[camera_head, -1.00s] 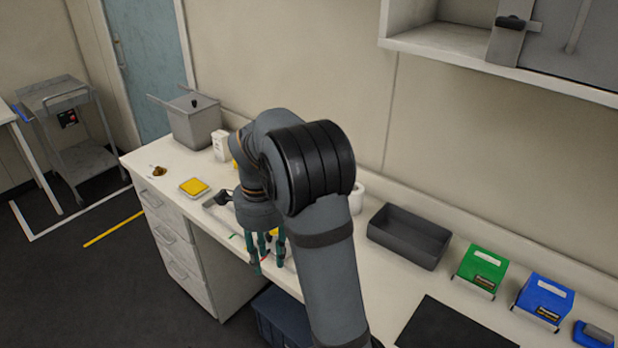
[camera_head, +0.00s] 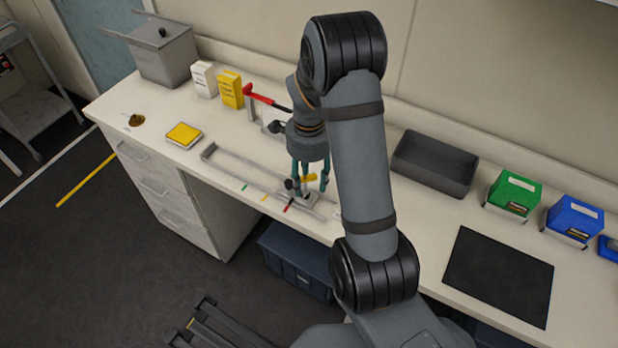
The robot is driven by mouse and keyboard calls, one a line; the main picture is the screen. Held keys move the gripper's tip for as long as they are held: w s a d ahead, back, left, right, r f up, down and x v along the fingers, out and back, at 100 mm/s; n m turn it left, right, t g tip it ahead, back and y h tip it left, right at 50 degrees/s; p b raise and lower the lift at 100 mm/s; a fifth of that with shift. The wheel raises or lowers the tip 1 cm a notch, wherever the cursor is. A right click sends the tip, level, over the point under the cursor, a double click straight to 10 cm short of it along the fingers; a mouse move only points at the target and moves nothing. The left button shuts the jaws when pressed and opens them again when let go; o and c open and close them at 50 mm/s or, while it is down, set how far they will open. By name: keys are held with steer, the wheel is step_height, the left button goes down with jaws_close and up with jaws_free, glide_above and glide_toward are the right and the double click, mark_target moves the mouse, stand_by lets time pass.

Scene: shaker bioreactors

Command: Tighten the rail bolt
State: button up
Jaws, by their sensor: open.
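A pale metal rail (camera_head: 245,163) lies along the bench, with green, yellow and red marks beside its front edge. At its right end sits a small carriage plate (camera_head: 311,199) with a dark knob (camera_head: 289,184) and a yellow part (camera_head: 309,177). I cannot tell which of these is the rail bolt. My gripper (camera_head: 310,188) points down over this end, its teal fingers apart on either side of the yellow part. Whether the fingers touch anything is unclear. A red-handled tool (camera_head: 262,97) rests on a stand behind the rail, partly hidden by my arm.
A yellow pad (camera_head: 184,134), white box (camera_head: 204,79), yellow box (camera_head: 230,90) and grey bin (camera_head: 165,52) stand at left. A dark tray (camera_head: 435,163), green rack (camera_head: 514,195), blue rack (camera_head: 573,218) and black mat (camera_head: 499,276) are at right.

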steer(key=shift+c, duration=1.4)
steer(key=c, duration=0.8)
jaws_close()
